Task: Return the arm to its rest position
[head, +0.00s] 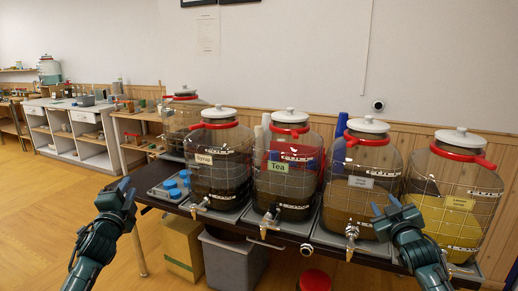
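My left gripper (128,189) is raised at the left, in front of the dark table's left end, apart from the jars. Its blue fingertips look spread, with nothing between them. My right gripper (384,206) is in front of the jars at the right. Its two blue fingers are apart and empty. It overlaps the jar with the pale blue label (360,182) and the yellow-filled jar (458,198) in the picture; I cannot tell how near it is to them.
The Syrup jar (220,160) and Tea jar (286,165) stand left of these on the dark table, taps facing me. Blue cups (172,188) sit at its left end. A grey bin (235,258), a cardboard box (183,250) and a red-topped stool (315,280) are below. The left floor is clear.

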